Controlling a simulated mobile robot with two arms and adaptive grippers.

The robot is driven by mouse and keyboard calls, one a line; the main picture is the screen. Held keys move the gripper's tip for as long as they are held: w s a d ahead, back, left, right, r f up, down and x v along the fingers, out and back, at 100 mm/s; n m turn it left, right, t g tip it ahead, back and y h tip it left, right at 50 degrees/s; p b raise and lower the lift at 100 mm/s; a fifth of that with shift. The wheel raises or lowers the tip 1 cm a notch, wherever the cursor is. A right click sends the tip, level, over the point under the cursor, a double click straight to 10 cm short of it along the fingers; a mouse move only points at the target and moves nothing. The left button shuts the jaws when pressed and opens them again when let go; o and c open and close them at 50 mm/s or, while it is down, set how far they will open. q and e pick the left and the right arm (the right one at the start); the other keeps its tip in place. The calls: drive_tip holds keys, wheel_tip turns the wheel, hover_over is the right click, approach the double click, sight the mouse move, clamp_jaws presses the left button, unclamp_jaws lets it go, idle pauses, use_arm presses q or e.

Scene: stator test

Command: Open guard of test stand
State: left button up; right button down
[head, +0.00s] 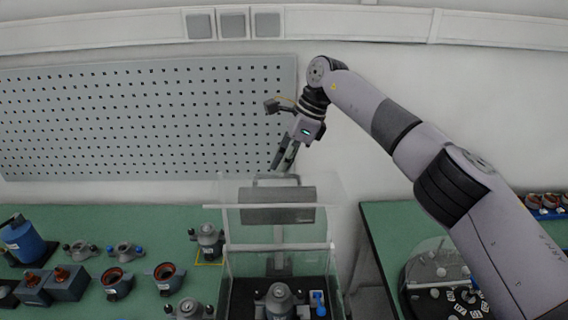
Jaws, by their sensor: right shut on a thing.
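The test stand (236,300) is at the bottom middle, with a clear guard (320,225) over and behind it. The guard has pale horizontal edges and a grey handle (262,180) at its top. A grey machine part (279,300) sits inside the stand, next to a small blue part (319,303). My right gripper (283,163) points down at the handle, its fingers shut on it. I cannot tell exactly how far the guard is raised. My left gripper is not in view.
The green bench (140,222) left of the stand holds several motor parts and a blue motor (24,242). A perforated panel (140,120) is on the wall behind. A second green table (385,220) at the right carries a round, clear-covered device (435,268).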

drive_tip(key=f, duration=0.2)
drive_tip(key=shift+s+d+f, duration=0.2)
drive_tip(key=shift+s+f, duration=0.1)
drive_tip(key=c, duration=2)
unclamp_jaws()
drive_tip(key=o, duration=0.3)
drive_tip(key=shift+w+a+f, duration=0.1)
drive_tip(key=shift+w+f, duration=0.05)
drive_tip(key=shift+w, duration=0.3)
drive_tip(key=shift+w+a+f, duration=0.1)
drive_tip(key=shift+w, duration=0.3)
drive_tip(key=shift+s+r, duration=0.35)
drive_tip(key=shift+w+d+r, duration=0.1)
drive_tip(key=shift+w+r, duration=0.05)
drive_tip(key=shift+r, duration=0.05)
drive_tip(key=v, duration=1.1)
drive_tip(key=shift+r, duration=0.35)
drive_tip(key=shift+f, duration=0.1)
